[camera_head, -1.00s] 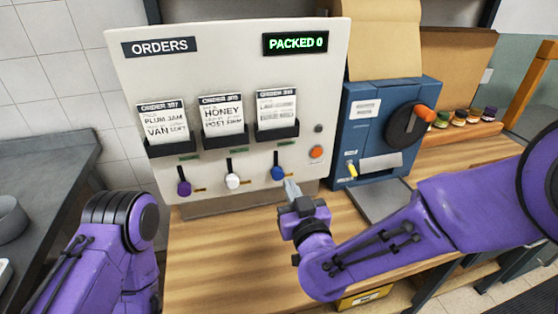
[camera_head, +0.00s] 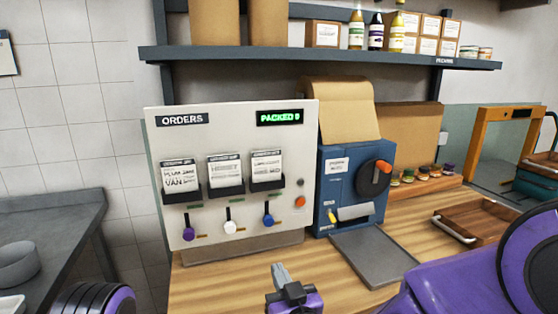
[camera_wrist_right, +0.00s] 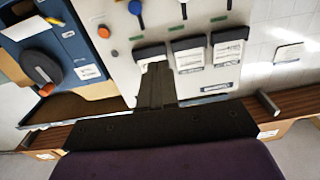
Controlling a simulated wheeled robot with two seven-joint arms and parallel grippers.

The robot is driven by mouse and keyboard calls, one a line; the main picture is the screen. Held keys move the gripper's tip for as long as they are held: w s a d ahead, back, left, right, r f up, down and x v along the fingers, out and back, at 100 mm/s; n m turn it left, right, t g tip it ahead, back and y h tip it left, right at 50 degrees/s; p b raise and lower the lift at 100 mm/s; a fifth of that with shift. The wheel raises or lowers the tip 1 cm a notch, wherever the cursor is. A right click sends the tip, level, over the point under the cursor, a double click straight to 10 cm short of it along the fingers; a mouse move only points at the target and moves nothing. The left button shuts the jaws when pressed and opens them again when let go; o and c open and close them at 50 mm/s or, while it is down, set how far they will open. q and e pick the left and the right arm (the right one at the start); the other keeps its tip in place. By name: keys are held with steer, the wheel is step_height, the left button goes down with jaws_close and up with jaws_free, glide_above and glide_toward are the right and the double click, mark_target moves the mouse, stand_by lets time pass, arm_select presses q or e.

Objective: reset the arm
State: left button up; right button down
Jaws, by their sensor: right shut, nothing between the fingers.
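My right gripper (camera_head: 281,274) is low at the front of the wooden counter (camera_head: 220,282), in front of the orders panel (camera_head: 165,145) and apart from it. Its fingers are together and hold nothing. In the right wrist view the closed fingers (camera_wrist_right: 156,84) point toward the panel, which appears upside down. My right arm comes in from the lower right. My left gripper is out of the picture; only a purple and black part of my left arm shows at the lower left.
The panel carries a purple knob (camera_head: 188,234), a white knob (camera_head: 230,227) and a blue knob (camera_head: 268,220) under order cards. A blue machine (camera_head: 345,190) with a grey plate (camera_head: 375,258) stands beside it. A wooden tray (camera_head: 478,220) lies right. A shelf (camera_head: 320,57) hangs above.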

steer(key=s+d+f+m+g+h, duration=0.35)
steer(key=d+f, duration=0.45)
steer(key=f, duration=0.3)
steer(key=s+d+f+m+g+h, duration=0.2)
steer(key=d+f+m+g, duration=0.15)
steer(key=d+f, duration=0.6)
steer(key=s+d+f+m+g+h, duration=0.1)
steer(key=s+d+f, duration=0.3)
steer(key=s, duration=0.4)
steer(key=s+d+f+m+g+h, duration=0.1)
steer(key=s+d+f+g, duration=0.2)
steer(key=s+f, duration=0.4)
steer(key=s+d+f+m+g+h, duration=0.1)
steer(key=s+d+f+g, duration=0.2)
steer(key=s, duration=0.6)
step_height(320, 180, down, 3)
steer(key=d, duration=0.2)
steer(key=shift+s+d+r, duration=0.2)
steer(key=shift+s+d, duration=0.1)
steer(key=shift+h, duration=0.25)
